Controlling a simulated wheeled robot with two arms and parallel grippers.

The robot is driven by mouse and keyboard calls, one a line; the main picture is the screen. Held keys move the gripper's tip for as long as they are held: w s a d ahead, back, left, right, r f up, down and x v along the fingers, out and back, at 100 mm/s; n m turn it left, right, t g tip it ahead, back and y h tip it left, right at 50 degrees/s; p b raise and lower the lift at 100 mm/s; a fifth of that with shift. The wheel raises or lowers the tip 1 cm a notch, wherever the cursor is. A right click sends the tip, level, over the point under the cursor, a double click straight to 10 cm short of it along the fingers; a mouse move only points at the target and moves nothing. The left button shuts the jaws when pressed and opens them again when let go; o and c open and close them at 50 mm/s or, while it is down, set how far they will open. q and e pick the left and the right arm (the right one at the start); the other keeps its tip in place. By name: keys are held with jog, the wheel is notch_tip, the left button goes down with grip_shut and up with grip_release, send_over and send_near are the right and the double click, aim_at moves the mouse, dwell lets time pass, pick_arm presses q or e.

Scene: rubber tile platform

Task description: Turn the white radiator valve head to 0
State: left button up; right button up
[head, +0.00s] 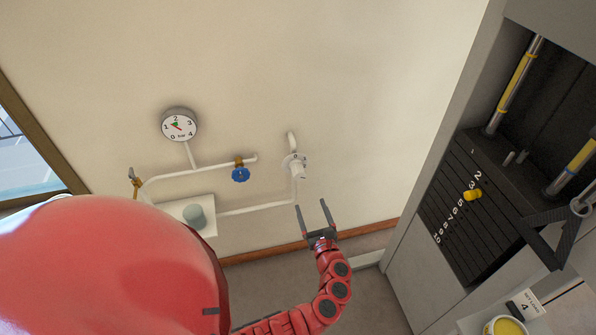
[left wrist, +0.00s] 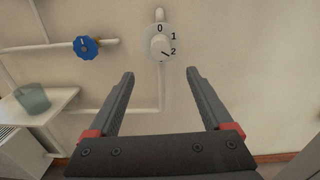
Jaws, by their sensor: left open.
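The white radiator valve head (head: 296,168) is on a white pipe on the wall. In the left wrist view the valve head (left wrist: 160,46) has 0 at the top of its scale plate, 1 and 2 down the right side. Its dark pointer mark slants to the lower right, toward 2. My left gripper (head: 311,204) is open and empty, below and a little right of the valve head in the head view. In the left wrist view my left gripper (left wrist: 160,72) has its fingers apart below the valve head, not touching it. My right gripper is not in view.
A blue valve wheel (head: 240,174) is on a pipe left of the white one, under a round gauge (head: 180,125). A small shelf (head: 208,228) carries a grey-green cup (head: 195,216). A black weight stack (head: 465,225) stands at the right. The wall between is clear.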

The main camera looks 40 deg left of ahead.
pick_arm(q)
send_near(300, 178)
jog(key=x, duration=0.5)
jog(key=shift+r, duration=0.15)
jog(key=b+x, duration=0.3)
jog(key=x, duration=0.4)
jog(key=shift+w+a, duration=0.35)
grip_shut()
